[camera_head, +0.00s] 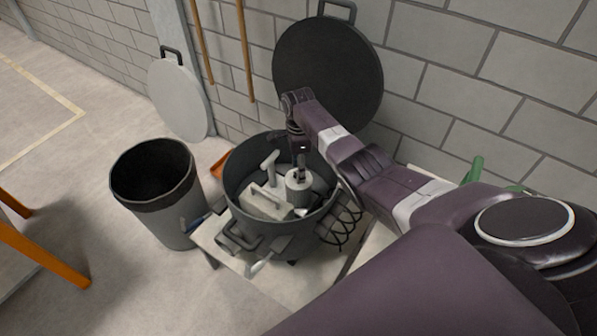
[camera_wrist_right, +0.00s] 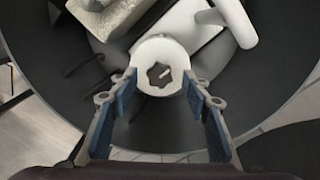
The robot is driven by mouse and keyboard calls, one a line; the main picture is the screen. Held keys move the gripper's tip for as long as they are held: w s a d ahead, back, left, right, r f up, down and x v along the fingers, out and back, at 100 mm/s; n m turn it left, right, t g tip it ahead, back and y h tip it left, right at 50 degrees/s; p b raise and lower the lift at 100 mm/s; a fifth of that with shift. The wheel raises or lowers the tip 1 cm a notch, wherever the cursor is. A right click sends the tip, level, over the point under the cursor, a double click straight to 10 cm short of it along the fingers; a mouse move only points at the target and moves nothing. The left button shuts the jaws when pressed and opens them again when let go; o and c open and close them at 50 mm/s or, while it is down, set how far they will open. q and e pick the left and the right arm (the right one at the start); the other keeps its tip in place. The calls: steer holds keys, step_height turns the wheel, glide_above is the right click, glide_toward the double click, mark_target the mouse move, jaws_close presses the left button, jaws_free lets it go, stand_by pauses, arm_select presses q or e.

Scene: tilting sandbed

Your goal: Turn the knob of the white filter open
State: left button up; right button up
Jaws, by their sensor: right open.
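A white round part with a dark star-shaped centre, which looks like the white filter with its knob (camera_wrist_right: 160,66), sits inside a dark grey round tub. In the head view the white filter (camera_head: 298,189) is a short upright cylinder near the tub's middle. My right gripper (camera_head: 300,168) points down into the tub, right over it. In the wrist view my right gripper (camera_wrist_right: 160,84) is open, with one blue-padded finger on each side of the white part. Whether the pads touch it I cannot tell. My left gripper is out of view.
The tub (camera_head: 233,172) also holds a pale block with a handle (camera_head: 262,203) and a white T-shaped piece (camera_head: 268,168), close beside the filter. It stands on a light table (camera_head: 285,285). A grey bin (camera_head: 160,220) stands left; a dark round lid (camera_head: 325,60) leans behind.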

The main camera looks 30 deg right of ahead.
steer(key=shift+f, duration=0.45)
steer(key=shift+c, duration=0.3)
steer(key=c, duration=1.1)
